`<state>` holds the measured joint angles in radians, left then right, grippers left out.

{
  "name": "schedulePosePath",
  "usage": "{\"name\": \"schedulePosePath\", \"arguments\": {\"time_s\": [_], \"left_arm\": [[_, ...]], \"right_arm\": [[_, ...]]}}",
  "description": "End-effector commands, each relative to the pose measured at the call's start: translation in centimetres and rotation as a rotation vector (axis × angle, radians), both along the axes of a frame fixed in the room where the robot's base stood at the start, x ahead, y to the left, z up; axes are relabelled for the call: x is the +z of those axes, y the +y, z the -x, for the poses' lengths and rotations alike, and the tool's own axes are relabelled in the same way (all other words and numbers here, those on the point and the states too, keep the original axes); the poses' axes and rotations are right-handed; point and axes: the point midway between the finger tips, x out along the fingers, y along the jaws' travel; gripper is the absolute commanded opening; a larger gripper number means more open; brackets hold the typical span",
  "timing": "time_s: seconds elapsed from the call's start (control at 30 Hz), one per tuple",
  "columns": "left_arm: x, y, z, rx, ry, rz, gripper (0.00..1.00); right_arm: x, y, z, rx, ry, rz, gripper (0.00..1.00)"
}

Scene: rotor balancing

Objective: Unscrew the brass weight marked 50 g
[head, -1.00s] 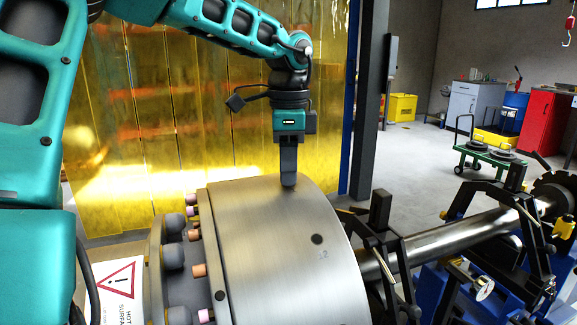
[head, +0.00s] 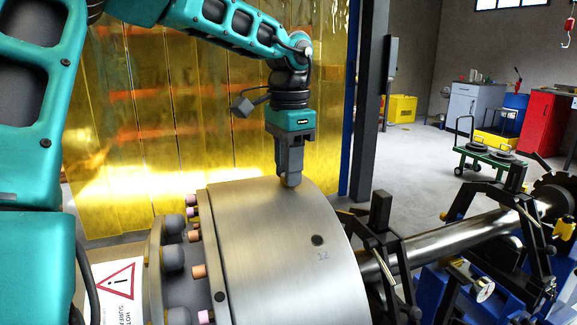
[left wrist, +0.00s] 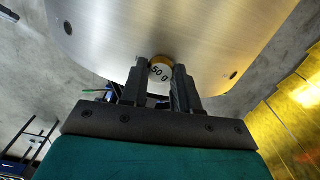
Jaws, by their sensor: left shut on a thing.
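The brass weight marked 50 g (left wrist: 160,69) shows in the left wrist view, its round face between the two fingers and up against the steel rotor drum. My left gripper (left wrist: 160,78) is shut on it. In the head view the same gripper (head: 289,180) points down at the top of the rotor drum (head: 265,235), and its fingers hide the weight. The drum also fills the top of the left wrist view (left wrist: 170,25). My right gripper is not in view.
Bolts with copper and pink ends (head: 199,271) line the drum's left side. A hot surface warning sign (head: 118,280) is at lower left. A shaft (head: 450,238) runs right through black supports. Yellow strip curtains (head: 150,130) hang behind. A green cart (head: 490,158) stands farther back.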

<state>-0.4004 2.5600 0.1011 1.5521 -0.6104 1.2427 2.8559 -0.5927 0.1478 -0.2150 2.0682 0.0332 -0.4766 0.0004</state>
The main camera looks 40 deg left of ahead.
Motion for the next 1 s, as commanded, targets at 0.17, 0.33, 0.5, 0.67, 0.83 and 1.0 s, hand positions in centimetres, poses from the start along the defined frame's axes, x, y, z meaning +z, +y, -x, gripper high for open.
{"name": "schedulePosePath", "arguments": {"time_s": [0.17,0.33,0.5,0.67,0.83,1.0], "left_arm": [[-0.02,-0.01,0.01,-0.002,0.0,0.0,0.42],[-0.01,-0.01,0.01,-0.002,0.0,0.0,0.58],[-0.01,0.0,0.0,-0.003,0.0,0.0,0.6],[-0.02,0.0,0.01,-0.003,0.0,0.0,0.53],[0.02,0.0,0.01,-0.003,0.0,0.0,0.53],[-0.01,0.0,0.01,-0.006,0.0,0.0,0.53]], "right_arm": [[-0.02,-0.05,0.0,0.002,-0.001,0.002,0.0],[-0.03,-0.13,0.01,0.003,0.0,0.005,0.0],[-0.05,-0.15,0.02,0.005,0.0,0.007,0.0],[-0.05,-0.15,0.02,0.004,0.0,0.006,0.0],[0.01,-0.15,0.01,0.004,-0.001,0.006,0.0],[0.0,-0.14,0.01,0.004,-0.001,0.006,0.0]]}}
